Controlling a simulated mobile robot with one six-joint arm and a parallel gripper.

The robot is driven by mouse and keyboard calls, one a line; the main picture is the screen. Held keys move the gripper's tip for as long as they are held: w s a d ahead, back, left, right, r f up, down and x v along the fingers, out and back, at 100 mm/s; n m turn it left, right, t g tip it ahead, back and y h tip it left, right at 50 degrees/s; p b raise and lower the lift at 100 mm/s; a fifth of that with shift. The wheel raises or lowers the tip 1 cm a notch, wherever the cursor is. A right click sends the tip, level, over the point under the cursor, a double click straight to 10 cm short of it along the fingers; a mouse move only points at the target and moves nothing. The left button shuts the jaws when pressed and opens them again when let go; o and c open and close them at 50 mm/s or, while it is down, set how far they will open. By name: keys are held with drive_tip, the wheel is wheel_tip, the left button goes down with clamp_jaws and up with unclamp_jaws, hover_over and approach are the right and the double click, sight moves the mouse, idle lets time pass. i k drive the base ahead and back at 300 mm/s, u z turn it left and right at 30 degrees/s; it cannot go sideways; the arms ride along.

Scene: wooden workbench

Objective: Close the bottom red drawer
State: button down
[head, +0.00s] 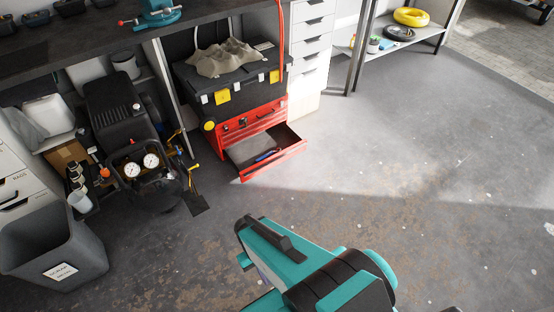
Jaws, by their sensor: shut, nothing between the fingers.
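The red bottom drawer (283,162) belongs to the red tool chest (232,126) on the floor in the upper middle. It is pulled out toward the lower right, and its grey inside shows. A tool with a blue handle (265,156) lies in it, with a small red part beside it. The drawers above it look shut. My teal and black arm is at the bottom centre, with clear floor between it and the drawer. My gripper's fingers do not show.
A black toolbox (226,85) with yellow latches sits on the red chest. White drawers (310,42) stand to the right. A black compressor (150,150) and a grey bin (50,245) stand to the left. The grey floor (420,190) is open to the right.

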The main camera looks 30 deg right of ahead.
sight(242, 155)
drive_tip(key=u, duration=0.15)
drive_tip(key=i, duration=1)
drive_tip(key=u, duration=0.15)
drive_tip(key=k, duration=0.9)
drive_tip(key=z, duration=0.15)
drive_tip(key=i, duration=0.25)
